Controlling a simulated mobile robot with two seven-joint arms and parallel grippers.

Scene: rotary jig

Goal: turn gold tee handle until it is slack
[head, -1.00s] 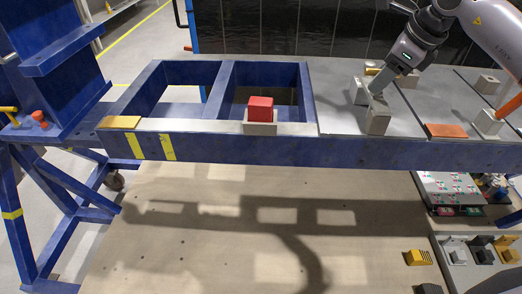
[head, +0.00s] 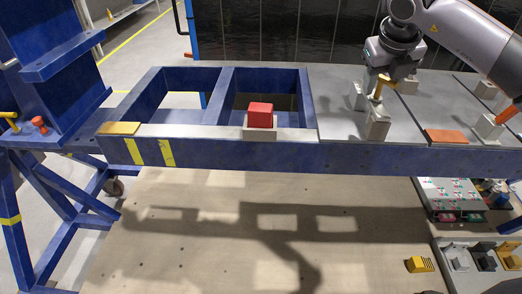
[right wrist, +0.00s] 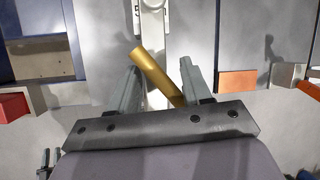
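The gold tee handle (head: 382,84) shows as a short gold bar under my right gripper (head: 384,88) in the head view, among grey blocks on the grey plate. In the right wrist view the gold bar (right wrist: 156,72) lies slantwise between the two grey fingers of my right gripper (right wrist: 159,68). The fingers stand apart with gaps beside the bar. The bar's lower end is hidden near the gripper's palm; I cannot tell whether it touches the right finger. My left gripper is not in view.
Grey blocks (head: 377,124) stand close to the handle. A red block (head: 260,114) sits on a grey block on the blue frame (head: 225,148). An orange pad (head: 446,137) lies right of the handle. Another grey block with an orange bar (head: 508,114) stands at the far right.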

